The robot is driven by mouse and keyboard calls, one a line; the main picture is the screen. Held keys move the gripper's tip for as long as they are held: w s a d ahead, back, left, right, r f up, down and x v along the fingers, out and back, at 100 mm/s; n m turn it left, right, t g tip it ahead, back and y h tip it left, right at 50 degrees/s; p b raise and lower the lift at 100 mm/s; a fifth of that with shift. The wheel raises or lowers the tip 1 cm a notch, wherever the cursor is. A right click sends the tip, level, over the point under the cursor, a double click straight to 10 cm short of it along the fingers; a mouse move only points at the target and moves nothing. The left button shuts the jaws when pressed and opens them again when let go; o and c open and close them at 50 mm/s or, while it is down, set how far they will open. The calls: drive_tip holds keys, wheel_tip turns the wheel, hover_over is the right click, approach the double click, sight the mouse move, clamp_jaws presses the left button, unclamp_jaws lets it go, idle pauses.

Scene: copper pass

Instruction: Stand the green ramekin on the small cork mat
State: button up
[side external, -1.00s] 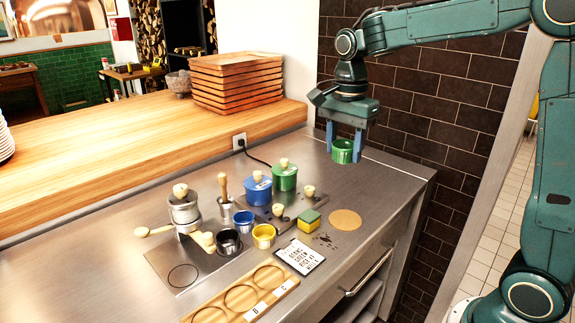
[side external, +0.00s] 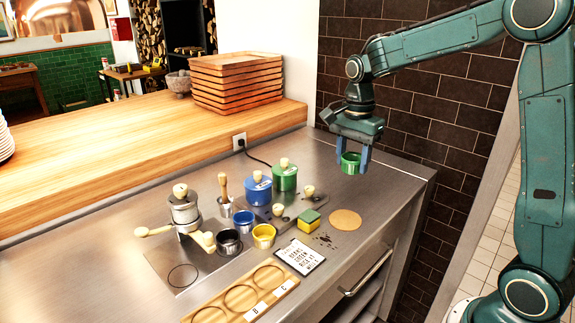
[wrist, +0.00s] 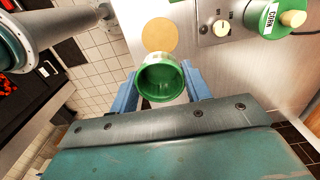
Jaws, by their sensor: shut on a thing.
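The green ramekin (side external: 350,163) is held upright between the blue fingers of my gripper (side external: 353,166), above the far right part of the steel counter. In the wrist view the ramekin (wrist: 160,80) shows its open top, empty inside, with a finger on each side. The small round cork mat (side external: 345,219) lies flat and bare on the counter, nearer the camera than the ramekin. The mat also shows in the wrist view (wrist: 160,34), beyond the ramekin's rim and apart from it.
A yellow-green sponge (side external: 309,221) lies left of the mat, with dark crumbs (side external: 325,239) beside it. A green lidded pot (side external: 284,177), a blue lidded pot (side external: 258,190) and a yellow ramekin (side external: 263,236) stand further left. A printed card (side external: 299,256) lies in front.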

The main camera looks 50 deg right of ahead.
sight(345, 220)
wheel_tip(345, 220, down, 15)
drive_tip(key=shift+r, duration=0.2)
idle(0.6)
drive_tip(key=shift+f, duration=0.15)
drive_tip(key=o, duration=1)
wheel_tip(345, 220, up, 12)
drive_tip(key=shift+r, duration=0.15)
idle(0.7)
